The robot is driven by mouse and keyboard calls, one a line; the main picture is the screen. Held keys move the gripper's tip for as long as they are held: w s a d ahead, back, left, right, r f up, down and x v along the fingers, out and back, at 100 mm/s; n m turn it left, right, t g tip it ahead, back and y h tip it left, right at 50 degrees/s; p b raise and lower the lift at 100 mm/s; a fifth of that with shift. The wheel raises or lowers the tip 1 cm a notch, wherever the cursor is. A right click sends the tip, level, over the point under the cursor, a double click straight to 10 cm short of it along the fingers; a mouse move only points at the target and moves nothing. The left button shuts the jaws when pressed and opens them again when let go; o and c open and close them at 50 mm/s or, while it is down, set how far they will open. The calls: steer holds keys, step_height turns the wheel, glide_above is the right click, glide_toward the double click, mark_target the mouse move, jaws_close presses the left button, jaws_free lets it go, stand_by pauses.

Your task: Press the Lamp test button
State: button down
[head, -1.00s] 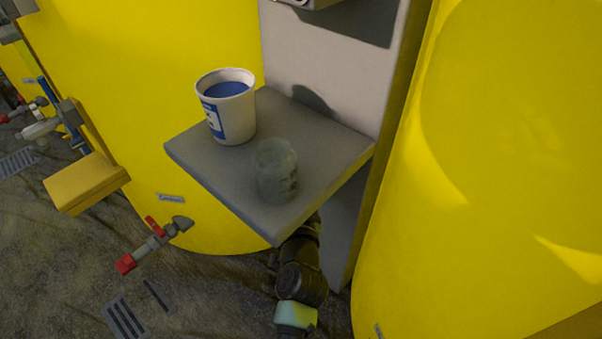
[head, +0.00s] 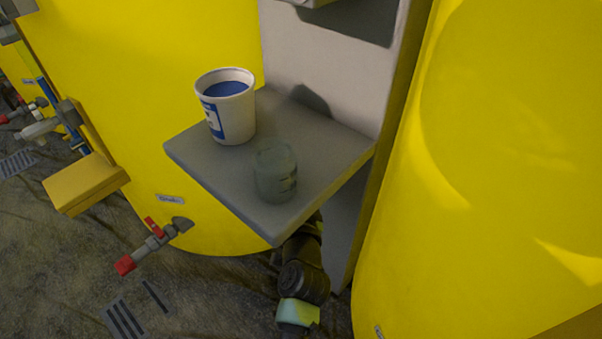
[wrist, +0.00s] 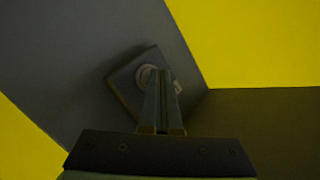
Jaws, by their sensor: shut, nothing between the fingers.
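In the wrist view my gripper (wrist: 158,72) is shut, its two fingers together and empty. The fingertips are in front of a dark square plate (wrist: 124,90) on a grey surface. A pale round ring (wrist: 145,73), perhaps the button, shows on the plate just left of the fingertips and is partly hidden by them. A small pale mark (wrist: 178,87) shows to their right. I cannot read any label or tell whether the fingertips touch. In the head view the gripper and the plate are out of sight; part of my arm shows below the shelf.
A grey shelf (head: 205,165) on a light upright panel (head: 340,85) carries a white cup of blue liquid (head: 238,115) and a cloudy jar (head: 275,174). Yellow tanks (head: 510,200) stand either side. A red-handled valve (head: 150,246) and a yellow box (head: 85,184) are at left.

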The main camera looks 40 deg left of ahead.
steer(key=shift+s, duration=0.7)
steer(key=shift+s+a+p, duration=0.2)
steer(key=shift+s+p, duration=1.2)
steer(key=shift+s, duration=1.1)
